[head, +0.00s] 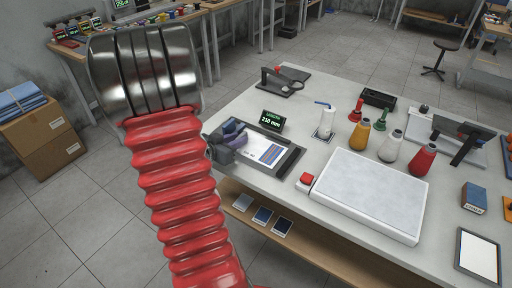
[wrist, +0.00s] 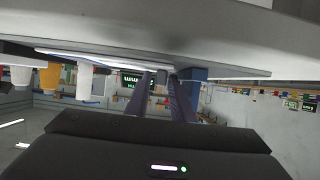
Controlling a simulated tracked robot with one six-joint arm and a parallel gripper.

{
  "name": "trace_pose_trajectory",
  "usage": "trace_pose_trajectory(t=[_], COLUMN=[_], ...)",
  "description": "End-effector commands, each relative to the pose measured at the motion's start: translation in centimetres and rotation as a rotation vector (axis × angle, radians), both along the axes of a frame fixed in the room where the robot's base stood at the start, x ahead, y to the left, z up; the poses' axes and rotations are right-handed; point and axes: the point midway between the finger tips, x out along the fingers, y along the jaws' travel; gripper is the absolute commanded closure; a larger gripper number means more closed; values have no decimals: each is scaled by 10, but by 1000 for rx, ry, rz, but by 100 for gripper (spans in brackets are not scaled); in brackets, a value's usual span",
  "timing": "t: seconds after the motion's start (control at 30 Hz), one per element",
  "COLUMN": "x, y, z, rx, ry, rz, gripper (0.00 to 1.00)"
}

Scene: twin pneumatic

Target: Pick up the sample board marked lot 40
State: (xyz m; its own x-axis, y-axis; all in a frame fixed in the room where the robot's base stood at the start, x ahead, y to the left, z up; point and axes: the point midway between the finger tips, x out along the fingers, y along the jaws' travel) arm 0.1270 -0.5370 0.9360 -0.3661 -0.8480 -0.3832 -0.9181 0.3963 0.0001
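Three small boards lie in a row on the lower shelf under the table's front edge in the head view: a pale one (head: 243,202), a dark blue one (head: 262,215) and another dark one (head: 282,226). No small board can be made out in the wrist view.
A framed panel (head: 478,255) lies at right. Cardboard boxes (head: 45,135) stand left; the floor between is clear.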

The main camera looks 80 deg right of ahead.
Motion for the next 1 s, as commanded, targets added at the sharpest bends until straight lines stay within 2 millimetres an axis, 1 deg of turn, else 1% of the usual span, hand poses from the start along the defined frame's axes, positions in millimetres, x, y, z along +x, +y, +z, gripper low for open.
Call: trace_pose_trajectory(t=[0.47,0.77,1.0], x=[0,0,0], y=[0,0,0], z=[0,0,1], rx=[0,0,-1], ry=[0,0,0], rz=[0,0,0], gripper=[78,99,100])
